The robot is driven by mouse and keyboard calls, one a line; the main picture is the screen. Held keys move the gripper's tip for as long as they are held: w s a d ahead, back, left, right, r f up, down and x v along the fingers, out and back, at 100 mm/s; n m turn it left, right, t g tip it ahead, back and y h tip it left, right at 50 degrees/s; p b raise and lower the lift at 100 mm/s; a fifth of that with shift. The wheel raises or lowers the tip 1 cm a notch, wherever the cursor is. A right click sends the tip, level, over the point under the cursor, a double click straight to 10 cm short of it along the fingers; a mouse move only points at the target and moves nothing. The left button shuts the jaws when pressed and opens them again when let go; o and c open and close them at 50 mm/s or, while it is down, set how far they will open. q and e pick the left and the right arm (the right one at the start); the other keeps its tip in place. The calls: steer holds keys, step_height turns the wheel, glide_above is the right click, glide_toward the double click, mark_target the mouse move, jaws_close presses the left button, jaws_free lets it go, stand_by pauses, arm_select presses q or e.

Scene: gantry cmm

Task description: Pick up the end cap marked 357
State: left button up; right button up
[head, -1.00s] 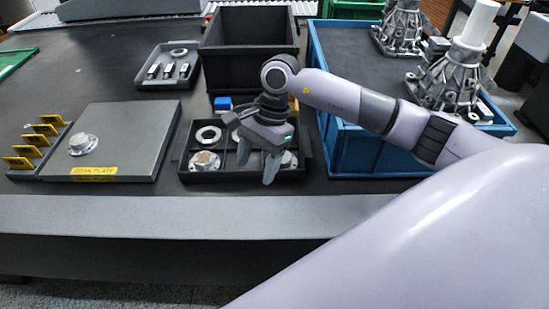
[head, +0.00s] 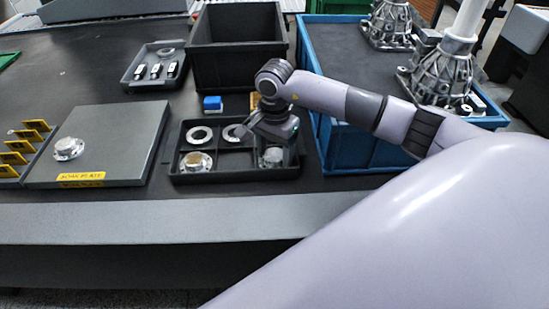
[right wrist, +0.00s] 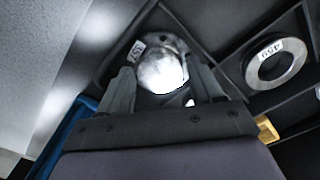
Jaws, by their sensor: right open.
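The end cap marked 357 (right wrist: 160,68) is a pale metal flanged piece with a bright round boss, and its label shows at the flange's edge in the right wrist view. In the head view the cap (head: 273,158) sits in the front right compartment of the dark parts tray (head: 228,178), partly hidden by my gripper. My right gripper (right wrist: 160,82) is open, with one finger on each side of the cap; I cannot tell whether they touch it. The gripper also shows in the head view (head: 270,150). My left gripper is out of view.
A ring (right wrist: 274,62) lies in a neighbouring compartment, and another flanged cap (head: 196,161) sits front left in the tray. The blue crate (head: 350,160) stands close on the right. A black bin (head: 237,70) is behind. The scan plate (head: 100,140) is left.

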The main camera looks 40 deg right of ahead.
steer(key=c, duration=1)
steer(key=shift+o, duration=0.2)
steer(key=shift+r, duration=0.2)
